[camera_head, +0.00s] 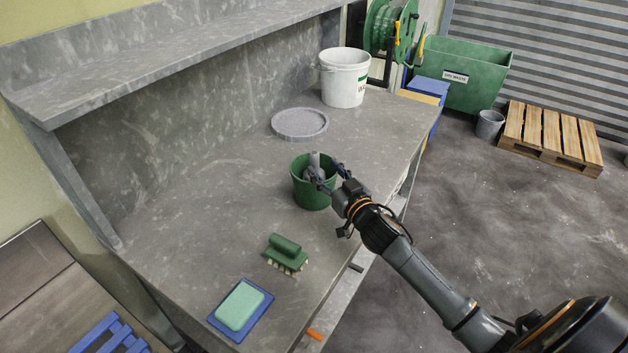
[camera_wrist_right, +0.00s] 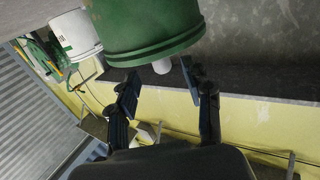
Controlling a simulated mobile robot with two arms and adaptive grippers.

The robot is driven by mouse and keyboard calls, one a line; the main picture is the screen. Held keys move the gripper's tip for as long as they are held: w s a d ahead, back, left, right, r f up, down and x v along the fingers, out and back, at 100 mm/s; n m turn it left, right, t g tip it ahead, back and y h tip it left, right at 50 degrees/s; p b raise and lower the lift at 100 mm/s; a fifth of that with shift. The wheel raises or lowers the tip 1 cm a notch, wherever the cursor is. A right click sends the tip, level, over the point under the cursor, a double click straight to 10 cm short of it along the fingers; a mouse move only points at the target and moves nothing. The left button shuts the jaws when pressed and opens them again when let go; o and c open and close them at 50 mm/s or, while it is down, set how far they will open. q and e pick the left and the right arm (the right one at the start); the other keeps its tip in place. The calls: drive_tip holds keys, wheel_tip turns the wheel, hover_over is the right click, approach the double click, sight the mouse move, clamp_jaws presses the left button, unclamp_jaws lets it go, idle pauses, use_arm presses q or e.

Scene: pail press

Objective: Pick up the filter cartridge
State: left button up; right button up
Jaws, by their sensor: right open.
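The filter cartridge (camera_head: 315,159) is a pale grey cylinder standing in the green pail (camera_head: 311,195), with its top above the rim. In the right wrist view the cartridge's pale end (camera_wrist_right: 162,67) pokes past the rim of the green pail (camera_wrist_right: 150,30); the rest is hidden inside the pail. My right gripper (camera_head: 328,174) is at the pail's right side, at rim height. It is open, and in the right wrist view its fingers (camera_wrist_right: 160,78) appear on either side of the cartridge's end, with gaps. My left gripper is out of view.
On the grey bench (camera_head: 215,195) are a round grey tray (camera_head: 300,124), a white bucket (camera_head: 345,80), a green brush (camera_head: 286,252) and a green sponge (camera_head: 239,305) on a blue tray. A shelf (camera_head: 180,58) overhangs the back. The bench around the pail is clear.

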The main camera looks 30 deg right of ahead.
sight(317, 161)
drive_tip(key=shift+w, duration=0.7)
drive_tip(key=shift+w+r+p, duration=0.2)
drive_tip(key=shift+w+p, duration=0.3)
drive_tip(key=shift+w, duration=0.55)
drive_tip(key=shift+w+a+f, duration=0.1)
drive_tip(key=shift+w+f, duration=0.1)
drive_tip(key=shift+w, duration=1.15)
drive_tip(key=shift+c, duration=0.4)
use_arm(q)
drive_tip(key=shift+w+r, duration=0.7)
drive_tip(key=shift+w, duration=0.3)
use_arm(e)
clamp_jaws()
